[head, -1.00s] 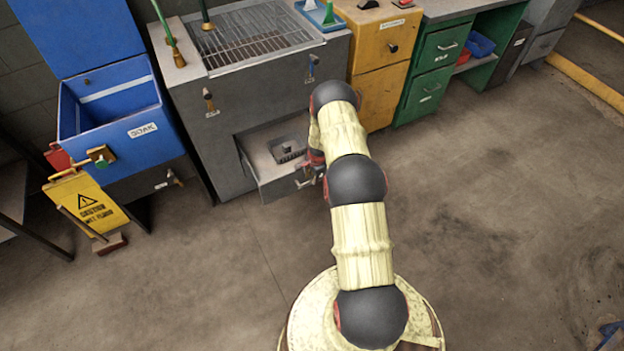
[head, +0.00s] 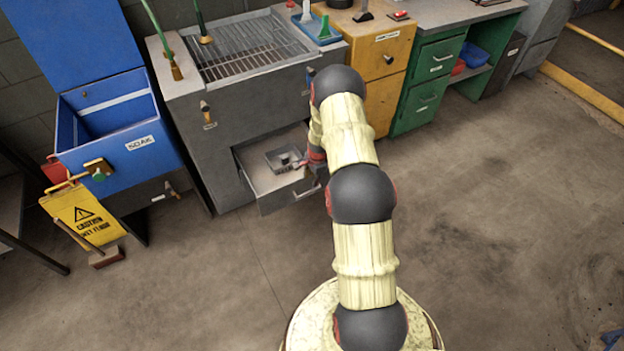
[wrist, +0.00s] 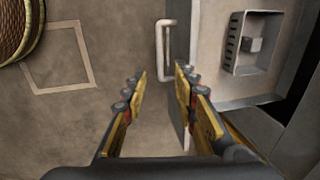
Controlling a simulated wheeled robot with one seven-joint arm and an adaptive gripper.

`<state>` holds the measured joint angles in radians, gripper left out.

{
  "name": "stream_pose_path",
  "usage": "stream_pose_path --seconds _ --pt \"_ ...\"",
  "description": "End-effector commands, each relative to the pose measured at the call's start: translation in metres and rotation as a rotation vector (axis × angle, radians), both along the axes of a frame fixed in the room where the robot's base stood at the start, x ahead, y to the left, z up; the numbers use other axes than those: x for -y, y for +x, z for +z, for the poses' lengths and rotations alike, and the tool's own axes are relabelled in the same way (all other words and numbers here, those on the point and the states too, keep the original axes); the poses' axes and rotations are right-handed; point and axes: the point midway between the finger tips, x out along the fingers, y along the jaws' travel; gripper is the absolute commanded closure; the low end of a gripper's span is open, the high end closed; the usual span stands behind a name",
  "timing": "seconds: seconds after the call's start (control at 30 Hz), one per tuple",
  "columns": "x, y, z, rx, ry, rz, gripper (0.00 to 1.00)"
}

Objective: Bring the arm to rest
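My gripper (wrist: 160,90) shows in the wrist view with its two fingers spread apart and nothing between them. It is over the front edge of an open grey drawer (head: 262,181).
A small grey tray (wrist: 237,62) holding a little block (wrist: 254,45) lies in the drawer. The grey grated bench (head: 245,50) stands above. A blue soak bin (head: 110,150) and yellow caution sign (head: 83,215) are at left. Green drawers (head: 425,90) stand right.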

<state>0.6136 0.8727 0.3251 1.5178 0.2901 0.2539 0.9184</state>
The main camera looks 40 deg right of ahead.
Motion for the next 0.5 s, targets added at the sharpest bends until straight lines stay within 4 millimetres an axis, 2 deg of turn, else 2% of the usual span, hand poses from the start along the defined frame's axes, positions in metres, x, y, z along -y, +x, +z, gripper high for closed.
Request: stream_pose_path --seconds 0.37,0.5 --pt "0.0002 0.0002 -0.0002 0.000 -0.002 0.008 0.71" --pt "-0.0058 -0.0049 -0.0014 -0.022 0.005 0.096 0.71"
